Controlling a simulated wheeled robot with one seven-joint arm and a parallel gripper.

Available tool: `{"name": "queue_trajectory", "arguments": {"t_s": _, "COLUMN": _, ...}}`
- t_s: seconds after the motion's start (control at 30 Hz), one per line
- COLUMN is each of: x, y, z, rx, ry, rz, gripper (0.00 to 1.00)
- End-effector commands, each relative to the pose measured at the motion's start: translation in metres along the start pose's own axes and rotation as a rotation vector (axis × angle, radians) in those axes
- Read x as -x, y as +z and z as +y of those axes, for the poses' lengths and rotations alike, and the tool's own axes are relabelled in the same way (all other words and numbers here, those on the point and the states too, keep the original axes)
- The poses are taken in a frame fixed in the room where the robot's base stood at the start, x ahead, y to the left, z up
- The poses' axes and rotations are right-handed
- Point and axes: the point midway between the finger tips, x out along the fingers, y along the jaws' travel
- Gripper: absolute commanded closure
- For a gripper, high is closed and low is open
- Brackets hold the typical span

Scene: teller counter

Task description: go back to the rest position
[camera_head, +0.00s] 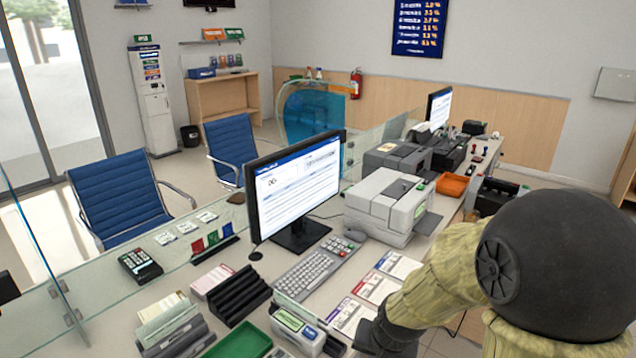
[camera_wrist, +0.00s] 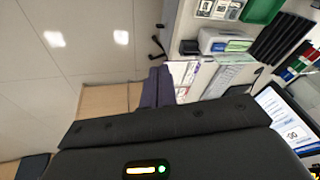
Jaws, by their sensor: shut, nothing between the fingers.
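My arm comes in from the right of the head view, with a beige sleeve and a large black joint, and covers the right front of the teller counter (camera_head: 345,262). In the wrist view my gripper (camera_wrist: 158,78) shows as two dark fingers close together beyond the black hand body. It is shut and empty. Floor tiles lie on its left side and the counter with its things on its right side, at some distance. In the head view I cannot clearly make out the fingers at the bottom edge.
A monitor (camera_head: 293,185), keyboard (camera_head: 317,268), printer (camera_head: 390,205), black rack (camera_head: 238,295) and green tray (camera_head: 240,341) crowd the counter. The green tray also shows in the wrist view (camera_wrist: 262,10). Glass panels edge the counter; blue chairs (camera_head: 120,195) stand beyond. Open floor shows in the wrist view (camera_wrist: 70,60).

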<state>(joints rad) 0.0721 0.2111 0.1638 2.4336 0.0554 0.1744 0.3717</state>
Motion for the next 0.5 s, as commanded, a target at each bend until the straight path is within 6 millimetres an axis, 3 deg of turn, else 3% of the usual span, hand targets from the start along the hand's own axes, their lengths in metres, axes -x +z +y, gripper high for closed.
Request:
{"name": "queue_trajectory", "arguments": {"t_s": 0.1, "x": 0.029, "y": 0.023, "z": 0.028, "rx": 0.178, "ry": 0.052, "rz": -0.026, "gripper": 1.00}}
{"name": "queue_trajectory", "arguments": {"t_s": 0.2, "x": 0.044, "y": 0.039, "z": 0.044, "rx": 0.286, "ry": 0.075, "rz": -0.055, "gripper": 1.00}}
{"name": "queue_trajectory", "arguments": {"t_s": 0.5, "x": 0.052, "y": 0.049, "z": 0.054, "rx": 0.353, "ry": 0.086, "rz": -0.079, "gripper": 1.00}}
